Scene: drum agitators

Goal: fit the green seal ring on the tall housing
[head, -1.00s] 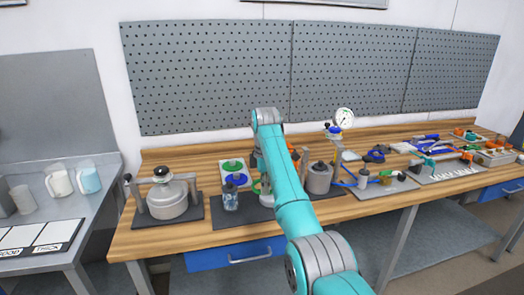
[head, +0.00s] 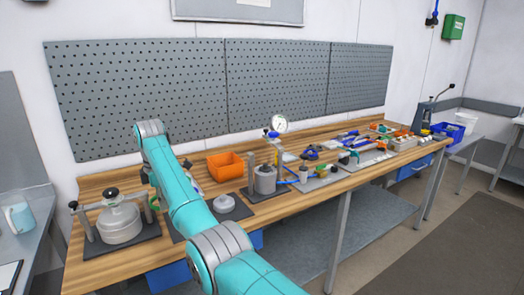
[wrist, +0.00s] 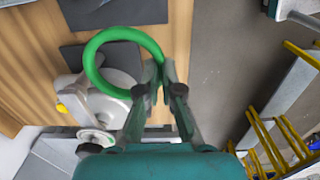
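The green seal ring (wrist: 88,58) is pinched at its edge between the fingertips of my gripper (wrist: 158,76) in the wrist view. It hangs out to the left of the fingers, above a pale round housing (wrist: 112,107), and I cannot tell the height between them. In the head view my arm hides most of the gripper; a bit of green (head: 155,203) shows beside it. A grey cylindrical housing (head: 265,180) stands upright on a dark plate right of my arm. A wide pale housing (head: 119,226) stands at the left. I cannot tell which is the tall one.
A low round part (head: 224,204) lies beside my arm. An orange bin (head: 226,166) stands behind it. A pressure gauge (head: 279,124) rises behind the grey housing. Tools crowd the bench's right end. Free wood (head: 90,270) shows at the front left.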

